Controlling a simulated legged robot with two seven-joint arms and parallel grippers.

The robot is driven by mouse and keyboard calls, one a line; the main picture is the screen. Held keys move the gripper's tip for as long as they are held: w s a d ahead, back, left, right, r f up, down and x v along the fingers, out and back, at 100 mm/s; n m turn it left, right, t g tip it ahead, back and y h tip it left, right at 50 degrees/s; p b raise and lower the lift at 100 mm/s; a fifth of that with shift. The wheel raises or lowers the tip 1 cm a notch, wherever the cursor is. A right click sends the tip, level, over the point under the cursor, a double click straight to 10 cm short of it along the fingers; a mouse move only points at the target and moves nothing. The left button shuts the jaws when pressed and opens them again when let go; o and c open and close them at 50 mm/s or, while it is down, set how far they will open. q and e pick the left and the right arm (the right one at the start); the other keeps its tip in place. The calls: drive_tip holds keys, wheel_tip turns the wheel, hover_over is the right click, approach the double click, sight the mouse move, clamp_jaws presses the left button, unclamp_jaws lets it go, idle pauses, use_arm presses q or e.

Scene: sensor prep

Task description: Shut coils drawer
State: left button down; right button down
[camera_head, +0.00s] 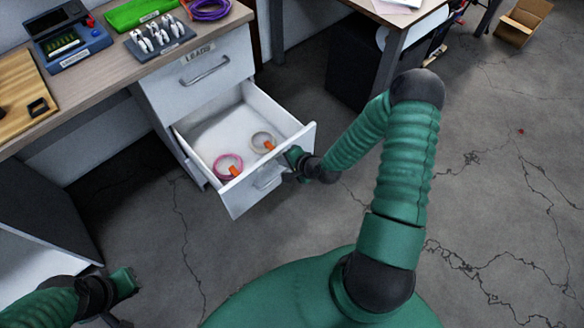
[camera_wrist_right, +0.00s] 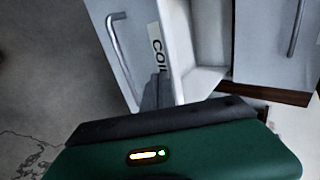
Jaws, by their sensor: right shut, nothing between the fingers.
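The coils drawer (camera_head: 243,198) is the lower drawer of the white cabinet and stands pulled well out. Inside lie a pink coil (camera_head: 222,160) and a pale coil (camera_head: 257,138), each with an orange piece. In the right wrist view its front (camera_wrist_right: 138,30) shows a bar handle and a partly hidden label reading "COIL". My right gripper (camera_head: 293,157) is shut and empty at the right end of the drawer front; I cannot tell whether it touches. My left gripper (camera_head: 128,283) is at the lower left, away from the drawer; its fingers are unclear.
The shut drawer above is labelled LEADS (camera_head: 192,57). The wooden desktop (camera_head: 107,75) holds a blue device, a grey rack, a green tray and purple cable. Another desk (camera_head: 405,33) stands to the right, and an open cardboard box (camera_head: 522,22) lies behind. The cracked floor before the drawer is clear.

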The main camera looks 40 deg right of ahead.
drive_tip(key=shift+w+a, duration=0.1)
drive_tip(key=shift+w, duration=0.4)
use_arm(q)
drive_tip(key=shift+a+f, duration=0.2)
drive_tip(key=shift+a, duration=0.05)
use_arm(e)
drive_tip(key=shift+w+a+r, duration=0.15)
drive_tip(key=shift+w+a, duration=0.05)
drive_tip(key=shift+w, duration=0.05)
use_arm(q)
drive_tip(key=shift+d, duration=0.1)
use_arm(e)
drive_tip(key=shift+d, duration=0.1)
